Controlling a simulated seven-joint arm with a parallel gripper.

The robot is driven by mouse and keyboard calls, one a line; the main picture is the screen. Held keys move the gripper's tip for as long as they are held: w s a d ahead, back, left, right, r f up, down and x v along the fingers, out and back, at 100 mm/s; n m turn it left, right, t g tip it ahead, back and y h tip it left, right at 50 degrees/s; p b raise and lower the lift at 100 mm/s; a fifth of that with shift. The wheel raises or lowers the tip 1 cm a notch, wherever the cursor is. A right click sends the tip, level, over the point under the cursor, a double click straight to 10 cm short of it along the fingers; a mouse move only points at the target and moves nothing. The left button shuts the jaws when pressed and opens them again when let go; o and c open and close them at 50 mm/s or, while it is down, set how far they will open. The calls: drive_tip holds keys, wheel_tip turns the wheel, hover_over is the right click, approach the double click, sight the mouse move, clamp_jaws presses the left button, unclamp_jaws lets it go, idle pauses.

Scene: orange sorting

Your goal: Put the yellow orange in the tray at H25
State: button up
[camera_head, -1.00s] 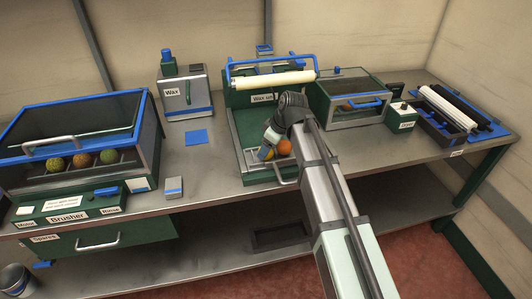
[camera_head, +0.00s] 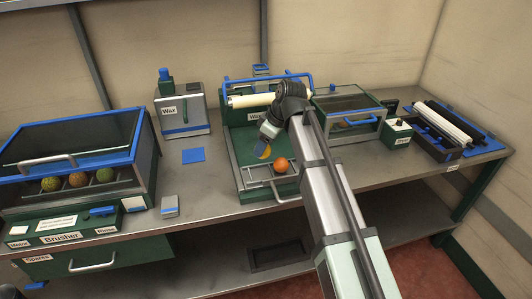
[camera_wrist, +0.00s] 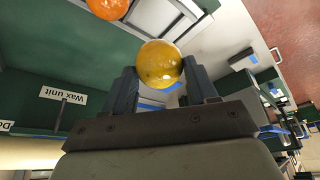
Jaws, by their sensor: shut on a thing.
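The yellow orange (camera_wrist: 159,64) is held between the two fingers of my gripper (camera_wrist: 160,72) in the wrist view. A second, orange-coloured fruit (camera_head: 281,165) lies by the wire handle at the tray's front. It also shows at the top of the wrist view (camera_wrist: 108,7). No H25 label is readable.
The brusher (camera_head: 75,170) at left holds several fruits behind its front opening. A wax box (camera_head: 183,112), a blue pad (camera_head: 193,155) and a small grey block (camera_head: 170,206) stand between. A clear-lidded box (camera_head: 349,108) and a roller rack (camera_head: 445,125) are at right.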

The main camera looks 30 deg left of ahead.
drive_tip(key=shift+r, duration=0.65)
drive_tip(key=w+d+f+m+t+h, duration=0.1)
drive_tip(key=w+d+f+m, duration=0.3)
drive_tip(key=d, duration=0.5)
drive_tip(key=w+d+f+m+t, duration=0.1)
drive_tip(key=w+d+f+m, duration=0.15)
drive_tip(key=w+d, duration=0.45)
drive_tip(key=w+d+f+m+t+h, duration=0.1)
drive_tip(key=w+d+f+m, duration=0.2)
drive_tip(key=d, duration=0.8)
drive_tip(key=d+f+m+t+h, duration=0.1)
drive_tip(key=d+f+m, duration=0.15)
drive_tip(key=d, duration=0.65)
drive_tip(key=w+d+f+m+h, duration=0.15)
drive_tip(key=d+m, duration=0.25)
drive_tip(key=d, duration=0.5)
drive_tip(key=d+f+m+t, duration=0.1)
drive_tip(key=d+f+m, duration=0.2)
drive_tip(key=d, duration=0.7)
drive_tip(key=w+r, duration=0.4)
drive_tip(key=w, duration=0.9)
drive_tip(key=w+r, duration=0.4)
drive_tip(key=w, duration=0.8)
drive_tip(key=w+r, duration=0.5)
drive_tip(key=w, duration=0.8)
drive_tip(key=shift+f, duration=4.9)
